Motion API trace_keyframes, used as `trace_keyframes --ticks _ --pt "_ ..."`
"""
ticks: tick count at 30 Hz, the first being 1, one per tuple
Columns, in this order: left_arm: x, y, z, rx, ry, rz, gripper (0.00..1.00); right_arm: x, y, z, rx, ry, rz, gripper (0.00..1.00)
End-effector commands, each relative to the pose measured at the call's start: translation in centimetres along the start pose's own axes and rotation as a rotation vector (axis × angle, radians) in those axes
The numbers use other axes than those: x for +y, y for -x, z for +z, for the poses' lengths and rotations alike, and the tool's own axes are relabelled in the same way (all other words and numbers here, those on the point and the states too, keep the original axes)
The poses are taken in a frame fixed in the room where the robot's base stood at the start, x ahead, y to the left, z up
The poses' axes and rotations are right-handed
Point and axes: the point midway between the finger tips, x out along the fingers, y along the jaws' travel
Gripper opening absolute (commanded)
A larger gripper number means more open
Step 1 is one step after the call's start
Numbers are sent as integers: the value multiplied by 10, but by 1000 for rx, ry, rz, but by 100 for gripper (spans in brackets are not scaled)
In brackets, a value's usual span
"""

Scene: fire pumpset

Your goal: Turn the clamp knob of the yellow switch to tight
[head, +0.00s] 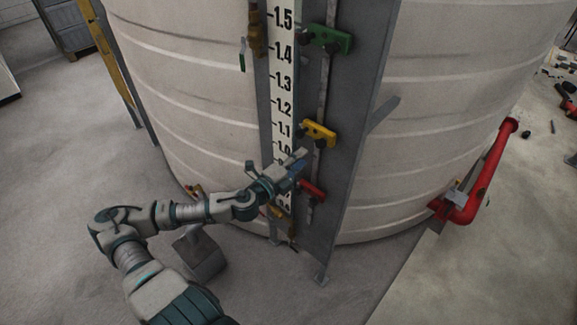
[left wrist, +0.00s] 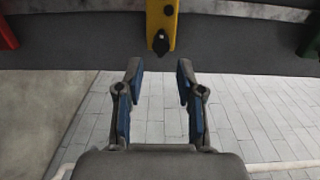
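The yellow switch (head: 321,132) is mounted on the grey upright beside the tank's level scale, between a green switch and a red switch. In the left wrist view the yellow switch (left wrist: 161,20) is at the top centre, with its black clamp knob (left wrist: 160,43) at the lower end. My left gripper (head: 298,162) is just below the yellow switch in the head view. In the left wrist view my left gripper (left wrist: 159,68) is open and empty, its fingers spread on either side of the knob's line, apart from it. My right gripper is not in view.
The green switch (head: 330,39) is higher on the upright and the red switch (head: 312,190) is lower, close to my left gripper. The white tank (head: 190,90) stands behind. A red pipe (head: 487,170) is at the right. The floor at left is open.

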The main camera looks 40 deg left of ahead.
Motion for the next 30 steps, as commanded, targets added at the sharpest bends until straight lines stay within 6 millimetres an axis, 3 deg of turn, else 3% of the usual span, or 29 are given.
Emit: trace_keyframes --ticks 15,30 --pt "0 35 0 1 -1 1 38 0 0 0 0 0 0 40" --pt "-1 38 1 0 -4 0 38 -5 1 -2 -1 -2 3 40"
